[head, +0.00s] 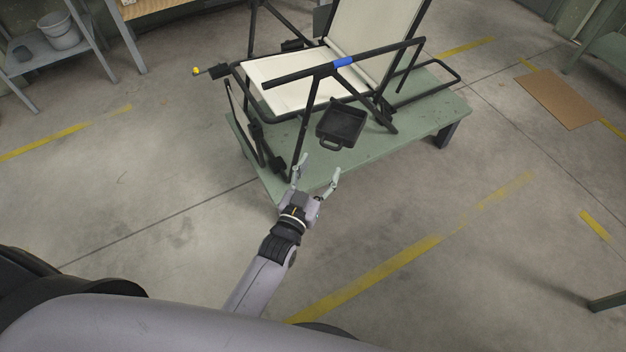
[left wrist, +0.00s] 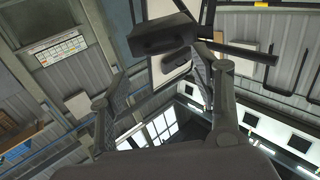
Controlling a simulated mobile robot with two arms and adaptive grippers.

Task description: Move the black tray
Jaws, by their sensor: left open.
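The black tray (head: 341,124) is a shallow square pan with a small handle on its near edge. In the head view it lies on the green low table (head: 400,139), beside the frame of the folding lounger (head: 290,82). My left gripper (head: 319,169) is open and empty, just on the near side of the tray's handle and apart from it in the picture. In the left wrist view its two fingers (left wrist: 164,82) are spread wide. A dark blocky shape (left wrist: 165,36) shows beyond them; I cannot tell whether it is the tray. My right gripper is not in view.
The lounger's black bars rise close to the tray's left and back. A grey shelf with a bucket (head: 59,32) stands at the far left. A brown flat sheet (head: 557,98) lies on the floor at right. The floor right of the table is open.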

